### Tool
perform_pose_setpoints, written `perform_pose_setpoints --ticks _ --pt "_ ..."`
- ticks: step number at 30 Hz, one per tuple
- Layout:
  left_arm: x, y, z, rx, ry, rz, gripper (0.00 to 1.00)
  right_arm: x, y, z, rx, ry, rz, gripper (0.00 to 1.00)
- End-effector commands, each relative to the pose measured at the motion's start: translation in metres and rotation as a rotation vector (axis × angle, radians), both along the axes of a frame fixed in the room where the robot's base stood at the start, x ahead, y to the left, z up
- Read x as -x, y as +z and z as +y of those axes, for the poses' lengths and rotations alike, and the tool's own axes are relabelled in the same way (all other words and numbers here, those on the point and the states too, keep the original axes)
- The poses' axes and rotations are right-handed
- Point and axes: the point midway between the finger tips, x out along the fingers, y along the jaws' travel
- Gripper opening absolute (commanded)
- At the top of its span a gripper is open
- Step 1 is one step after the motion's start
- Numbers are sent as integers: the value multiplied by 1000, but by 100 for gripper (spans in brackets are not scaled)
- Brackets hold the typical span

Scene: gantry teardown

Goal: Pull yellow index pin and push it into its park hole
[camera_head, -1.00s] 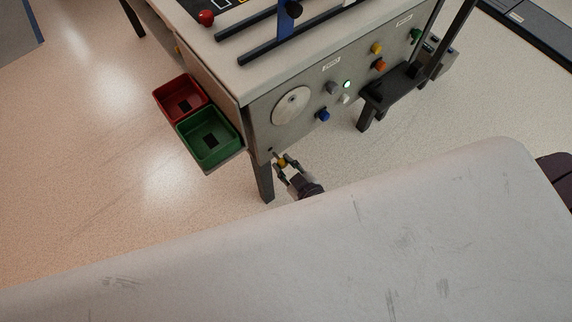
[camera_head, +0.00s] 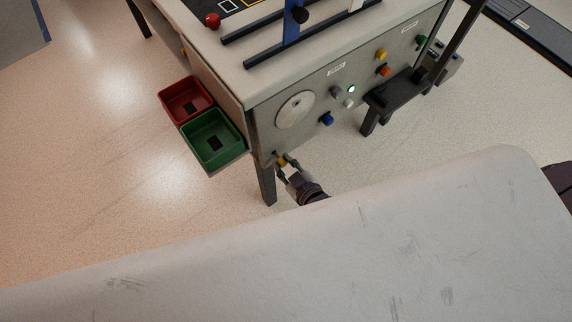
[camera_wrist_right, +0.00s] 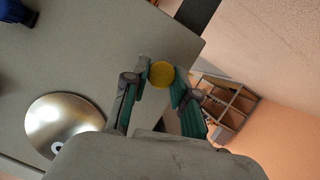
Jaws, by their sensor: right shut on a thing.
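The yellow index pin (camera_wrist_right: 162,74) shows its round yellow head between the fingertips of my right gripper in the right wrist view. My right gripper (camera_head: 283,162) is shut on it at the lower left corner of the grey front panel (camera_head: 318,91). In the head view the yellow head (camera_head: 281,161) is small and partly covered by the fingers. It is close to the panel; the pin's shaft and the hole under it are hidden, so I cannot tell how deep it sits. The round metal disc (camera_head: 295,109) is above the gripper. My left gripper is not in view.
A green bin (camera_head: 241,148) and a red bin (camera_head: 163,97) hang at the bench's left side. A blue knob (camera_head: 327,119) and several other knobs and buttons stick out of the panel. A dark bracket (camera_head: 374,112) juts out on the right.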

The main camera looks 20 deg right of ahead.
Motion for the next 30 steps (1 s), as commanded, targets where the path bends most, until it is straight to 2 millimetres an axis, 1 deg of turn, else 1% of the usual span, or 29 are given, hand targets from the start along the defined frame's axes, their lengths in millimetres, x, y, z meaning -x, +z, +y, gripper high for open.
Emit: perform_pose_setpoints --ticks 8,20,24,30 --pt "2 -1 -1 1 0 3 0 -1 -1 0 0 0 1 0" --pt "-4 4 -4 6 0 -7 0 -18 -1 7 1 -1 2 0" --pt "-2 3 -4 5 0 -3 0 -25 -2 9 1 0 4 0" --pt "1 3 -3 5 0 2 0 -24 -2 9 1 0 4 0"
